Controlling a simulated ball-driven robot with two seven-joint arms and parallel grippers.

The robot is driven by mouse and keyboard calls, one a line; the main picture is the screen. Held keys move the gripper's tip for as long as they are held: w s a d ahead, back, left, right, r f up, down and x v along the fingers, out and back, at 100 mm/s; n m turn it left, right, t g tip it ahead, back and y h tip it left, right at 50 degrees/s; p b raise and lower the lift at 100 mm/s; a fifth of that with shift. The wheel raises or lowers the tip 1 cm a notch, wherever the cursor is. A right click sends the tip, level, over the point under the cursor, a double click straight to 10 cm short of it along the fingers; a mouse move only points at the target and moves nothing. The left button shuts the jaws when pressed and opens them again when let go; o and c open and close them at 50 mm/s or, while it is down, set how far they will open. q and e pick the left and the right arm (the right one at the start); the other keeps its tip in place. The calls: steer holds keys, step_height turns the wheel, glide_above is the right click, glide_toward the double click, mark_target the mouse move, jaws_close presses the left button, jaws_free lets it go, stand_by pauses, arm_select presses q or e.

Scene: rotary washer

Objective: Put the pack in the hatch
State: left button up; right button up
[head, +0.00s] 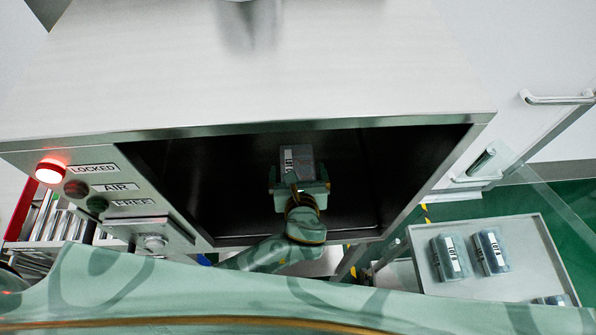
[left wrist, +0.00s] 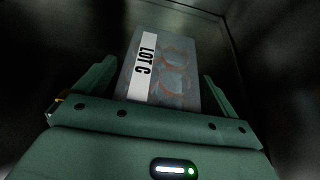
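The pack (head: 299,157) is a grey box with a white label. It is inside the dark hatch (head: 218,190), near the middle of the opening. In the left wrist view the pack (left wrist: 170,72) reads "LOT C". My left gripper (head: 299,176) reaches into the hatch. Its fingers stand on either side of the pack with narrow gaps showing, so the left gripper (left wrist: 160,78) looks open around it. Whether the pack rests fully on the hatch floor is hard to see. My right gripper is not in view.
A panel left of the hatch has a lit red "LOCKED" lamp (head: 50,171) and dim "AIR" lamp (head: 76,189). A grey tray (head: 500,287) at lower right holds similar packs (head: 450,257).

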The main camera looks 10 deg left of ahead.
arm_select(q)
steer(key=shift+s+r, duration=0.2)
steer(key=shift+s, duration=0.05)
steer(key=v, duration=0.7)
steer(key=shift+d+p, duration=0.1)
steer(key=shift+p, duration=0.3)
